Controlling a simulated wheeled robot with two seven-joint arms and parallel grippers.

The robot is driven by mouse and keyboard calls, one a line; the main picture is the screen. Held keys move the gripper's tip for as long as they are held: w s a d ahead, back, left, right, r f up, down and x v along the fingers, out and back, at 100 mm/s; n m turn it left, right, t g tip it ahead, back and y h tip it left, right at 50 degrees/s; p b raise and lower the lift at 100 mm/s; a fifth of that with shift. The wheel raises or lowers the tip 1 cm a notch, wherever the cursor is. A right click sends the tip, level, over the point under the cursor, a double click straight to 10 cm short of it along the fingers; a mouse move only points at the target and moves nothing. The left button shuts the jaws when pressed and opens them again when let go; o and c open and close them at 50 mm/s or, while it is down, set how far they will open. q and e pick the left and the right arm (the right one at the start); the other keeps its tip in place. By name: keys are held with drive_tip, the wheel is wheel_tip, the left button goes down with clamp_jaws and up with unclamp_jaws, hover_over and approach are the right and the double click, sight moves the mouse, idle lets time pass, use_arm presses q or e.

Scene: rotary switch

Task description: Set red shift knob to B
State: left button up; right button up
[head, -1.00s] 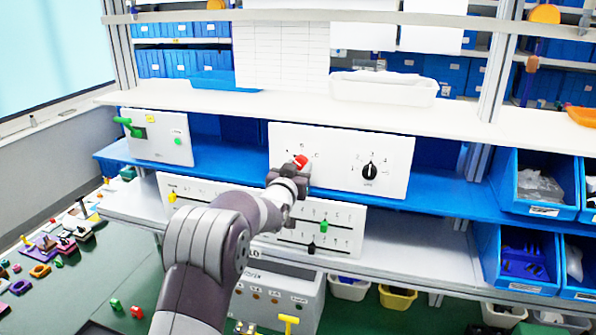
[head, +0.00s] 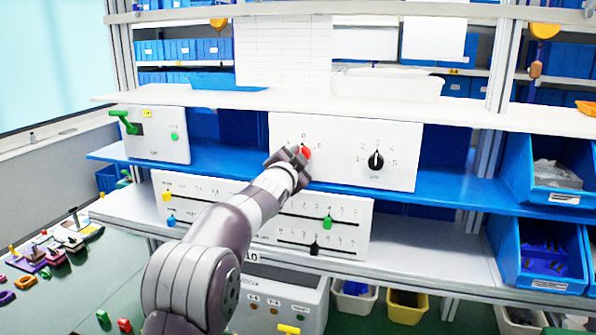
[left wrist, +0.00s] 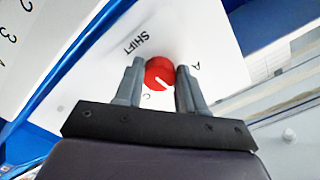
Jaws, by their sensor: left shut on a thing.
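The red shift knob (head: 306,153) is on the white panel (head: 345,129) on the blue shelf. My left gripper (head: 297,155) reaches it from the front and covers its left part. In the left wrist view the gripper (left wrist: 160,70) has one finger on each side of the red knob (left wrist: 158,71) and is shut on it. The knob's white mark points to the lower right there, between the printed A and C. The letter B cannot be made out in the wrist view. My right gripper is not in view.
A black rotary knob (head: 376,160) with numbers is to the right on the same panel. A slider panel (head: 350,214) stands below, and a panel with a green handle (head: 124,121) is at the left. A shelf (head: 270,97) overhangs above.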

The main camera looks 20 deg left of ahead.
use_arm(q)
drive_tip(key=shift+r+m+b, duration=0.2)
drive_tip(key=shift+m+b, duration=0.35)
drive_tip(key=shift+m, duration=0.55)
drive_tip(key=shift+d, duration=0.1)
drive_tip(key=o, duration=1)
drive_tip(key=shift+o, duration=0.2)
drive_tip(key=shift+s+d, duration=0.2)
drive_tip(key=shift+a+f, duration=0.15)
drive_tip(key=s+b, duration=0.5)
drive_tip(key=s, duration=0.7)
drive_tip(key=shift+s+r, duration=0.2)
drive_tip(key=shift+s, duration=0.15)
